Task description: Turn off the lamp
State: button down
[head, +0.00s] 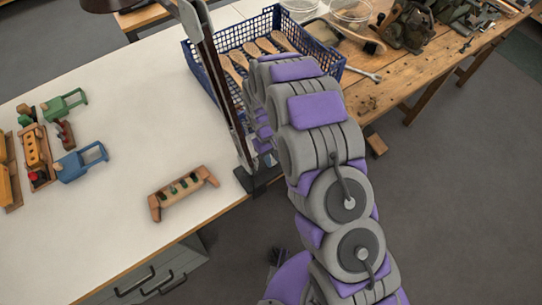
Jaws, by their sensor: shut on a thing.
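The lamp (215,70) has a long dark and grey jointed arm rising from a black base (258,178) at the table's right edge. A dark brown piece at the top edge of the view looks like its shade (105,4), cut off by the frame. My grey and purple arm reaches up from the lower right and bends down behind itself. My gripper (262,146) shows only in part, low against the lamp's post just above the base. It appears shut on the lamp; its fingertips and the exact spot held are mostly hidden. I cannot see a switch or whether the lamp is lit.
A blue basket (198,60) with wooden brushes stands close behind the lamp. Toy-like tools (82,160) are farther left. A wooden workbench (400,75) holds tools at right. The white table's middle is clear.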

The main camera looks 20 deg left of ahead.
jog(key=c, duration=0.9)
grip_release()
jog(key=shift+d, duration=0.15)
jog(key=shift+r, duration=0.1)
jog(key=shift+a+r, duration=0.15)
jog(key=shift+a, duration=0.05)
jog(key=p+v, duration=0.2)
jog(key=v, duration=1.4)
jog(key=shift+r, duration=0.4)
jog(key=shift+a, duration=0.1)
